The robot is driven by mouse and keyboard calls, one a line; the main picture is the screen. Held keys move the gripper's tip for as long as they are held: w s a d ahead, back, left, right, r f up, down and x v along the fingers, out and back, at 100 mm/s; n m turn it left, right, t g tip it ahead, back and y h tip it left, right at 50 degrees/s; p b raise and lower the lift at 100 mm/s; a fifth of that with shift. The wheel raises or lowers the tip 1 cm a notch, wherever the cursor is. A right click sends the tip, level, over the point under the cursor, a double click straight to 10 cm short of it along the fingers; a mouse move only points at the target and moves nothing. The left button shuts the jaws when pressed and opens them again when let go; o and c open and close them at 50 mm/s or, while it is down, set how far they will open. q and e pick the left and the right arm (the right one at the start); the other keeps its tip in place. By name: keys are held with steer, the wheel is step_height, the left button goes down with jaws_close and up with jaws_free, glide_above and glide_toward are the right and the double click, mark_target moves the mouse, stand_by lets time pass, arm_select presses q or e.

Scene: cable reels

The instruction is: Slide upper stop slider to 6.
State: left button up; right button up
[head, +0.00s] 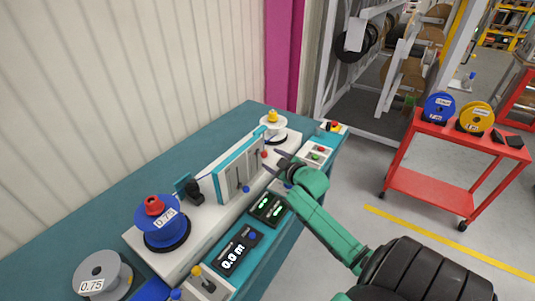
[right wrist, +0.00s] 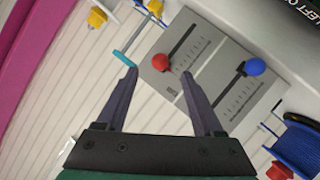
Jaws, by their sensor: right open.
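A grey slider panel (head: 233,178) stands upright on the machine on the bench. It has two slots with scale marks, one with a red knob (head: 264,154) and one with a blue knob (head: 246,188). The right wrist view shows the red knob (right wrist: 160,62) and the blue knob (right wrist: 255,66) on the panel (right wrist: 212,62); the scale numbers are too small to read. My right gripper (head: 275,162) is open in front of the panel. In the right wrist view its fingertips (right wrist: 159,74) lie either side of the red knob in the picture; contact is not visible. My left gripper is out of view.
A blue reel (head: 166,226) stands left of the panel and a white reel (head: 272,128) behind it. A length display (head: 238,250) and a small green-lit display (head: 268,208) sit in front. A red cart (head: 440,150) stands on the floor to the right.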

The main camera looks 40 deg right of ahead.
mark_target(266, 156)
steer(key=x, duration=0.5)
steer(key=shift+s, duration=0.1)
jaws_close()
steer(key=c, duration=0.7)
jaws_free()
steer(key=shift+c, duration=0.2)
jaws_close()
steer(key=shift+f+b, duration=0.6)
steer(key=shift+f, duration=0.45)
steer(key=o, duration=0.7)
jaws_free()
steer(key=shift+o, duration=0.2)
